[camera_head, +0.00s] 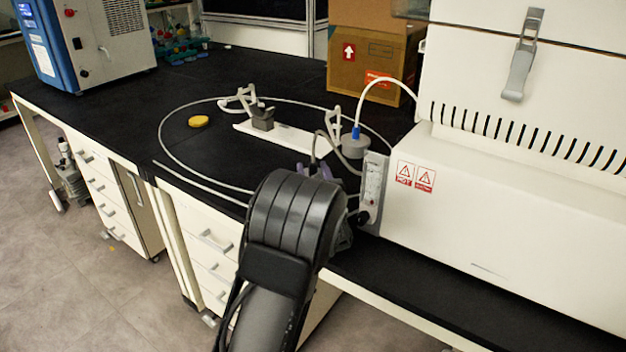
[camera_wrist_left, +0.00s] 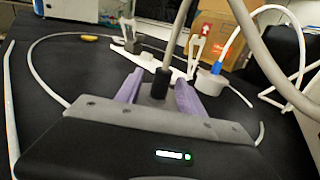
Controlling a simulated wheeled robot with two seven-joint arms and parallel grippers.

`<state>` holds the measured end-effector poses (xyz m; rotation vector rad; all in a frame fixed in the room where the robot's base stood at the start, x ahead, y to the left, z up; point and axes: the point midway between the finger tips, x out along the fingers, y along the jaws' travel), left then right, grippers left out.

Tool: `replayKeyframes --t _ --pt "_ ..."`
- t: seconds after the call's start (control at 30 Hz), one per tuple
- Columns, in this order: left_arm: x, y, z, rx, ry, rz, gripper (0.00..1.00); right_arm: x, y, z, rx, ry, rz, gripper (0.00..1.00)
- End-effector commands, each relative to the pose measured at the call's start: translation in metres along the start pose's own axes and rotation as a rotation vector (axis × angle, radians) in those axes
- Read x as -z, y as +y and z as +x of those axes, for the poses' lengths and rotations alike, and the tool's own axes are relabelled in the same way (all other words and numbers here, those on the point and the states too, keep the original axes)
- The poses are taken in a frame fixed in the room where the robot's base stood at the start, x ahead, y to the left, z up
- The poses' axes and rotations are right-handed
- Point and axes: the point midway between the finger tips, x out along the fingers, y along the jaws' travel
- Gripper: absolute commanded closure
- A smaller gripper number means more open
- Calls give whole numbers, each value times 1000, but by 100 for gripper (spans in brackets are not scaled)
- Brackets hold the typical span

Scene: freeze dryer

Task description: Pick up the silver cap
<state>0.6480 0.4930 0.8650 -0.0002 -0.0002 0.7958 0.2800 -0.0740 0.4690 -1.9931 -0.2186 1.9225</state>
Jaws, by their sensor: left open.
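A silver-grey round cap (camera_head: 353,148) with a blue fitting and a white hose on top is at the near right of the black bench, beside the white machine. In the left wrist view the cap (camera_wrist_left: 209,82) is right of my fingers, apart from them. My left gripper (camera_head: 315,172) is open, its purple fingers partly hidden behind my wrist in the head view. In the left wrist view a grey hose with a black end (camera_wrist_left: 161,84) shows between the fingers (camera_wrist_left: 158,92); I cannot tell whether they touch it. My right gripper is not in view.
A white plate (camera_head: 300,143) carries a dark grey block (camera_head: 263,119) and white clips. A white hose (camera_head: 165,150) loops around them and a yellow disc (camera_head: 198,121). A control box (camera_head: 374,183) and white machine (camera_head: 500,220) stand right; cardboard boxes (camera_head: 365,70) stand behind.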

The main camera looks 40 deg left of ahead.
Motion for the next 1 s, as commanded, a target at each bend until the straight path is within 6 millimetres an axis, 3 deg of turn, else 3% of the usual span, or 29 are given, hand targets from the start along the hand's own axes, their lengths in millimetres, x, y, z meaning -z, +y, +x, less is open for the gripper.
replayKeyframes --t 0.43,1.0 --pt "0 0 0 0 0 0 56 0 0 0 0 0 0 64" --pt "0 0 0 0 0 0 100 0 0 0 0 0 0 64"
